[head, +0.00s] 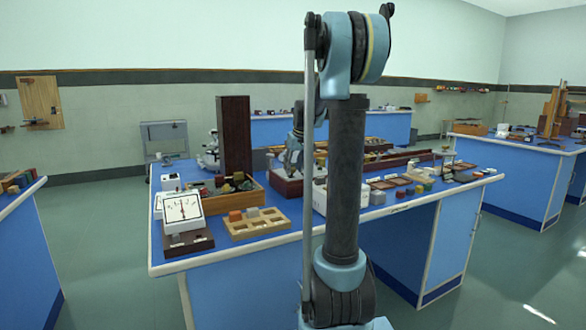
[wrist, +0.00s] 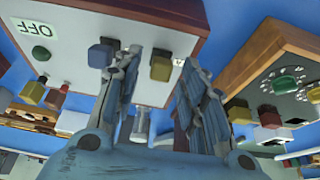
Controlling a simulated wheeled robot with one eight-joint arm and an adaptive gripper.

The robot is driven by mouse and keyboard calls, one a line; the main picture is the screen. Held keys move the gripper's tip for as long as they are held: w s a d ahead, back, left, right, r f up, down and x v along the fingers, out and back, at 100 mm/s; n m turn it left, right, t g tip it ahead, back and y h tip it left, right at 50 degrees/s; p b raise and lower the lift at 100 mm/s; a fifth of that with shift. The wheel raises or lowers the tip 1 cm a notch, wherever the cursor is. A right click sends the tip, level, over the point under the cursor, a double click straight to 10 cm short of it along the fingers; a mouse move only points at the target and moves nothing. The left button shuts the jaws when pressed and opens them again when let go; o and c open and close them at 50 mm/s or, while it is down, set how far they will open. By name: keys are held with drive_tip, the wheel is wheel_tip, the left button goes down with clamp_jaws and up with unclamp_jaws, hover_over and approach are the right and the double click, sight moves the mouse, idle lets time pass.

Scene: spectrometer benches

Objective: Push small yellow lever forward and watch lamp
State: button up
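In the wrist view a white panel (wrist: 200,30) with an OFF label (wrist: 41,29) fills the top left. A yellow-capped lever (wrist: 160,68) stands out of it, seen between the two fingers of my gripper (wrist: 161,58). The fingers are apart with nothing held; I cannot tell whether one touches the lever. A blue-capped lever (wrist: 101,54) is just left of the left finger. Another yellow lever (wrist: 55,98) and a red one (wrist: 41,82) are farther left. A green dome (wrist: 42,53) is near the label; I cannot tell whether it is a lamp or lit.
A wooden box (wrist: 262,52) with a green dome (wrist: 287,82) and several coloured knobs is close on the right. In the head view, the blue bench (head: 280,240) carries a dial meter (head: 183,209), a wooden tray (head: 256,229) and a tall dark box (head: 233,135). My arm hides part of the bench.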

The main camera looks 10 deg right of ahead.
clamp_jaws()
drive_tip(key=shift+w, duration=0.1)
drive_tip(key=w+g, duration=0.1)
drive_tip(key=g+h, duration=0.1)
drive_tip(key=w+a+g, duration=0.1)
drive_tip(key=g, duration=0.1)
drive_tip(key=shift+w+r, duration=0.25)
drive_tip(key=shift+w, duration=0.05)
drive_tip(key=g, duration=0.1)
drive_tip(key=w+g+h, duration=0.1)
drive_tip(key=shift+w+a+f+g, duration=0.15)
drive_tip(key=shift+w+a+g, duration=0.05)
drive_tip(key=shift+w+g, duration=0.1)
drive_tip(key=shift+w+a+f+g+h, duration=0.2)
drive_tip(key=shift+w+g+h, duration=0.35)
drive_tip(key=shift+g, duration=0.65)
